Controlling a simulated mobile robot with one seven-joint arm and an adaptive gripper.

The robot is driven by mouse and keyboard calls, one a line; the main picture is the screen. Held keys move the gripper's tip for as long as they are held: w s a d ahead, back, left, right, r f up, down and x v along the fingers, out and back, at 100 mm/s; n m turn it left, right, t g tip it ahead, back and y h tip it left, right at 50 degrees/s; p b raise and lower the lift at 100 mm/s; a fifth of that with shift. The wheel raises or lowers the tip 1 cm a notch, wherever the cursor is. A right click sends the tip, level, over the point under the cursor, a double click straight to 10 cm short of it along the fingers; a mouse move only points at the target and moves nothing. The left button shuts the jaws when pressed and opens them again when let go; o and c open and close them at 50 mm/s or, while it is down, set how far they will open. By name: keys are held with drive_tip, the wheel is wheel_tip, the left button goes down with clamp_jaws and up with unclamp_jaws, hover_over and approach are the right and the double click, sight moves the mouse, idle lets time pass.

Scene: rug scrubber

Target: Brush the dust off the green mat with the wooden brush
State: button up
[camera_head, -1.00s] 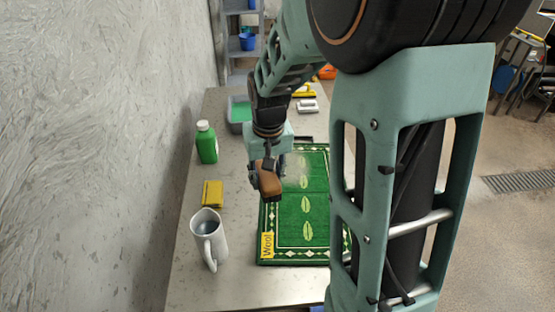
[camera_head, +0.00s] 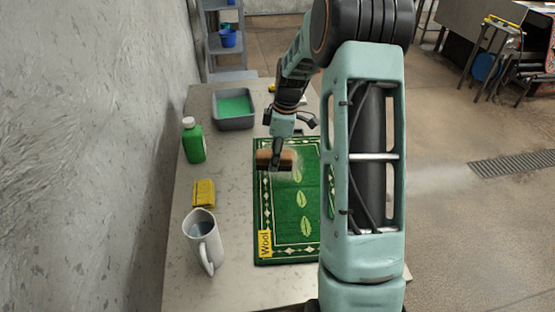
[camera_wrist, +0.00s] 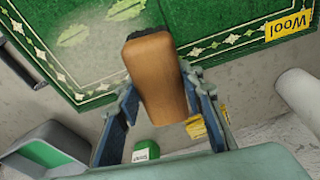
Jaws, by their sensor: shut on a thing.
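The wooden brush (camera_head: 267,160) has a brown handle and dark bristles. My gripper (camera_head: 277,152) is shut on it over the far left part of the green mat. I cannot tell whether the bristles touch the mat. The green mat (camera_head: 284,228) lies flat, with leaf patterns, a diamond border and a yellow "Wool" label. A pale dusty patch (camera_head: 300,162) shows beside the brush. My arm hides the mat's right side.
A white mug (camera_head: 204,240), yellow sponge (camera_head: 203,193) and green bottle (camera_head: 193,143) stand along the left of the grey table (camera_head: 190,290). A grey tray with green contents (camera_head: 234,122) is behind the mat. The wall is close on the left.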

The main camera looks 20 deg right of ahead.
sight(276, 179)
drive_tip(key=shift+w+d+f+n, duration=0.35)
drive_tip(key=shift+d+f+n, duration=0.25)
drive_tip(key=shift+n, duration=0.1)
drive_tip(key=shift+f+b, duration=1.4)
drive_tip(key=shift+f, duration=0.9)
drive_tip(key=shift+f, duration=0.2)
